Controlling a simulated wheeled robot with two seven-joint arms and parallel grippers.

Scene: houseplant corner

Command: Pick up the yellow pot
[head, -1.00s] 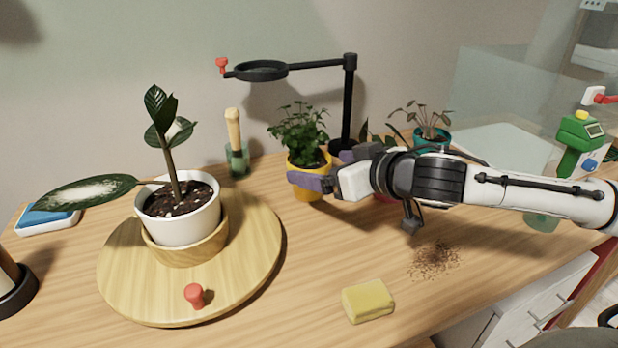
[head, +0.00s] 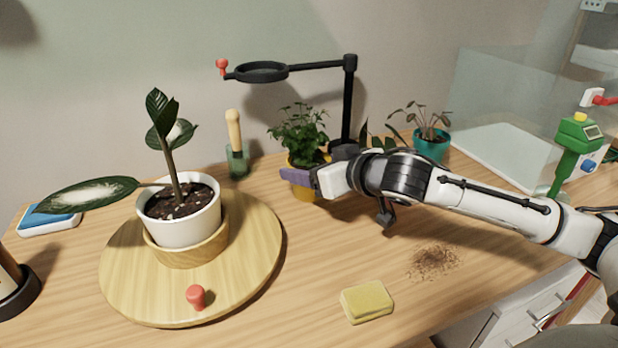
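The yellow pot (head: 304,194) with a bushy green plant (head: 298,131) stands upright on the table, right of the glass with the wooden handle. My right gripper (head: 299,177) reaches in from the right at the pot. One purple finger lies across the pot's front and covers much of its middle. The other finger is hidden behind the pot or the hand, so I cannot tell whether the fingers are shut on the pot. The pot appears to rest on the table. My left gripper is out of view.
A black ring stand (head: 349,100) rises close behind the pot. A teal pot (head: 431,148) stands right of it, behind my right arm. A wooden turntable (head: 250,276) with a white-potted plant (head: 188,225) is at left. A yellow sponge (head: 367,301) lies in front, near spilled soil (head: 434,262).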

